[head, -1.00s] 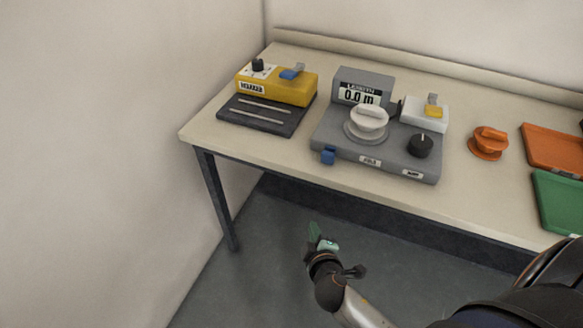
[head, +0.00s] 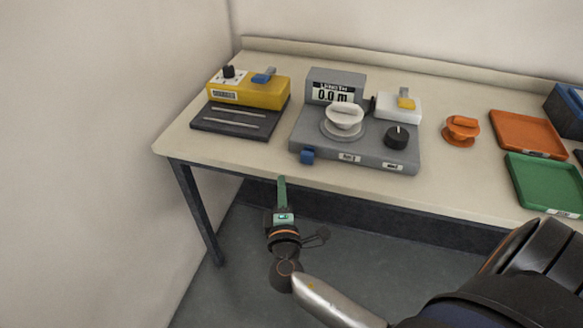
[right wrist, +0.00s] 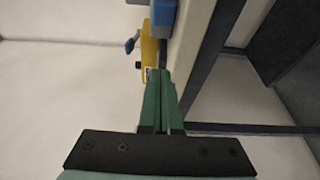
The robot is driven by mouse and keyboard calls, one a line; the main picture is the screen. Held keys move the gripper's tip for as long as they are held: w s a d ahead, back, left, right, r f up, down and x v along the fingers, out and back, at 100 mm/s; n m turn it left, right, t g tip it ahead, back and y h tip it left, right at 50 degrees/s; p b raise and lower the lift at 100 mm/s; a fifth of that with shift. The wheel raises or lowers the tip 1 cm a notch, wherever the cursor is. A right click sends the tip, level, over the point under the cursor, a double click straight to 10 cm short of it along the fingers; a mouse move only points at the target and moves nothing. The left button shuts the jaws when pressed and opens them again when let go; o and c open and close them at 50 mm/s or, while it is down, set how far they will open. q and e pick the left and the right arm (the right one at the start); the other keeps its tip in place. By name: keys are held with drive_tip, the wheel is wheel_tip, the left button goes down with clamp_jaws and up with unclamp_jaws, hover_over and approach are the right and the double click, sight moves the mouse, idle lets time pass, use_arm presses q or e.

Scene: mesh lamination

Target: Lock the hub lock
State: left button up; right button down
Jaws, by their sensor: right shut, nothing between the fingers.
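The grey length machine (head: 345,151) stands on the table, with a display (head: 335,90) reading 0.0 m. On it sits a white round hub (head: 344,121) with a raised bar across its top. A black knob (head: 396,137) is at its right and a blue block (head: 307,157) at its front left corner. No readable label marks the hub lock. My right gripper (head: 282,182) has green fingers, shut and empty, just in front of the table's front edge and below the machine. The fingers also show shut in the right wrist view (right wrist: 158,75). My left gripper is not in view.
A yellow device (head: 250,90) with a dark slotted plate (head: 238,121) stands at left. A white box (head: 385,106) with a yellow tab sits behind the black knob.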

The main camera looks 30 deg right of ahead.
sight(315, 171)
drive_tip(key=x, duration=0.9)
drive_tip(key=shift+s+d+p, duration=0.35)
drive_tip(key=shift+d+p, duration=0.1)
drive_tip(key=shift+d, duration=0.1)
drive_tip(key=shift+s+d+p, duration=0.35)
drive_tip(key=shift+d+p, duration=0.05)
drive_tip(key=shift+d, duration=0.15)
drive_tip(key=shift+s+d, duration=0.2)
drive_tip(key=shift+s, duration=0.1)
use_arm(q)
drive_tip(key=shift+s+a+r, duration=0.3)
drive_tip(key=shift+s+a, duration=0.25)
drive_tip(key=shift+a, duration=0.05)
use_arm(e)
drive_tip(key=shift+s+d, duration=0.2)
drive_tip(key=s+d, duration=0.2)
drive_tip(key=s, duration=0.1)
drive_tip(key=shift+s+d+f+b, duration=0.1)
drive_tip(key=shift+d+b, duration=0.25)
drive_tip(key=shift+b, duration=0.05)
drive_tip(key=shift+s+d, duration=0.25)
drive_tip(key=shift+s, duration=0.05)
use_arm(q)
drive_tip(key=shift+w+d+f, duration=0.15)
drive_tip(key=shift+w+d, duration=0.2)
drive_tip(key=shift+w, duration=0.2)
use_arm(e)
drive_tip(key=shift+d, duration=0.1)
